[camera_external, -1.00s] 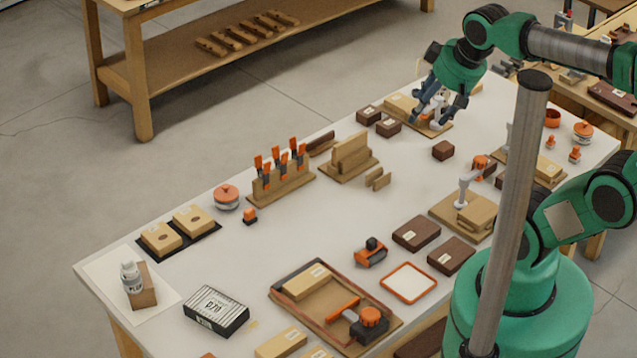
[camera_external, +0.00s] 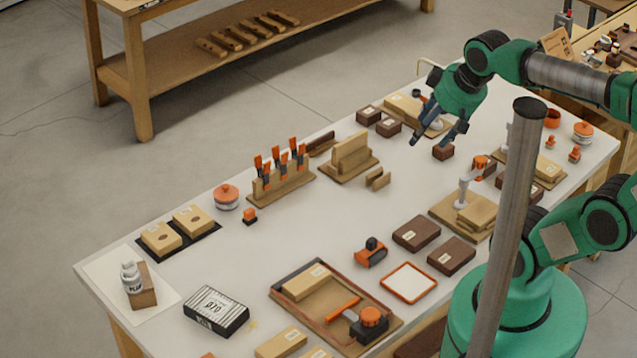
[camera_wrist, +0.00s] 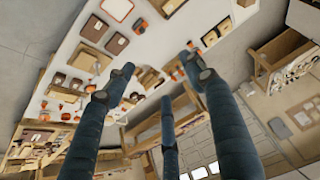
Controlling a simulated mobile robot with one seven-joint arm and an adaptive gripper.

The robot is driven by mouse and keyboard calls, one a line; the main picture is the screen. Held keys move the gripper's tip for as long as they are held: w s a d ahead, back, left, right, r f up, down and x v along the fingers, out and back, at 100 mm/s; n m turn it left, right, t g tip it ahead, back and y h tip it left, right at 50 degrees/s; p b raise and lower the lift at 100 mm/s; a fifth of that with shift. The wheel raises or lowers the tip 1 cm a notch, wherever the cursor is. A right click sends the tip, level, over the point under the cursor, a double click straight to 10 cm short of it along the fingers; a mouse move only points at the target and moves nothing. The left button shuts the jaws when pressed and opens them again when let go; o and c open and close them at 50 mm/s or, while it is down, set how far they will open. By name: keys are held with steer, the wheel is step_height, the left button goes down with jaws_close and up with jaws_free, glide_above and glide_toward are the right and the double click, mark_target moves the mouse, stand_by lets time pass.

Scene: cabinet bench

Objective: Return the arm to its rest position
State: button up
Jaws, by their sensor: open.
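My gripper (camera_external: 432,138) is open and empty at the far end of the white bench (camera_external: 312,228). Its spread fingers hang above the bench, close to a small dark brown block (camera_external: 443,152) in the outside view; I cannot tell the exact height. A clamp fixture on a wooden base (camera_external: 434,124) stands just behind the fingers and is partly hidden by them. In the wrist view my gripper (camera_wrist: 160,95) shows its dark fingers spread apart with nothing between them, and the bench (camera_wrist: 62,52) lies beyond, seen tilted.
Dark blocks (camera_external: 388,127) stand left of my gripper. A wooden rack with orange-handled tools (camera_external: 283,183) and a stepped wooden holder (camera_external: 349,158) stand mid-bench. A grey post (camera_external: 508,230) rises in front of my arm. Another bench (camera_external: 260,55) stands at the back.

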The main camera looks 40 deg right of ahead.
step_height(320, 180, down, 5)
steer(key=b, duration=0.4)
steer(key=shift+f, duration=0.1)
